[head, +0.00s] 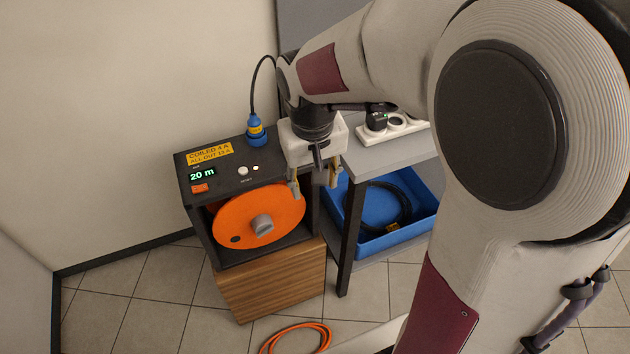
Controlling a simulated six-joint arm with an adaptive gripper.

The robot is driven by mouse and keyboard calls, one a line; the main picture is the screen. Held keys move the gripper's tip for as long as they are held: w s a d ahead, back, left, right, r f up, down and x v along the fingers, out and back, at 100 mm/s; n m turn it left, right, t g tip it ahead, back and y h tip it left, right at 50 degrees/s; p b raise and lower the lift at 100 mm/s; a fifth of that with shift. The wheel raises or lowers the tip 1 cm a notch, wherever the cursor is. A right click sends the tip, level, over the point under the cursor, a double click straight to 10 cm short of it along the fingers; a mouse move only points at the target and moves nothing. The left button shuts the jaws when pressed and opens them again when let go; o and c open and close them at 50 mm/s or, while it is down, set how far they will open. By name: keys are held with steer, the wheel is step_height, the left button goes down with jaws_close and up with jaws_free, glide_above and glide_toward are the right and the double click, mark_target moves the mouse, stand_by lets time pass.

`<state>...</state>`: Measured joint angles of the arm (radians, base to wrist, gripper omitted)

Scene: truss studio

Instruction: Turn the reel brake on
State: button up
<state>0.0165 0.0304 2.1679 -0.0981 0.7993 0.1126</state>
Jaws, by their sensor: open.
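The cable reel unit is a black box (189,215) on a wooden cabinet, with an orange reel disc (284,212) and grey hub (262,226) in its open front. I cannot tell which of these is the brake control. My gripper (314,187) is open and empty, pointing down at the box's right edge, right of the reel. My arm hides part of the right side.
A blue plug (256,132) stands in the box top with its black cable rising. A grey table (375,160) on the right holds a white power strip (398,131); below is a blue crate (368,243) with black cable. Orange cable (300,328) lies on the floor.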

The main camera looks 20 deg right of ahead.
steer(key=shift+s+a+r, duration=0.1)
steer(key=shift+s+r, duration=0.15)
steer(key=shift+s, duration=0.15)
steer(key=w+d+f+y, duration=0.2)
steer(key=w+d+f, duration=0.4)
steer(key=w+f, duration=0.4)
steer(key=w+r+n+t+y, duration=0.1)
steer(key=w+r+n+t, duration=0.1)
steer(key=w+n, duration=0.6)
steer(key=shift+w+d+y, duration=0.15)
steer(key=shift+w+y, duration=0.15)
steer(key=shift+w, duration=2.7)
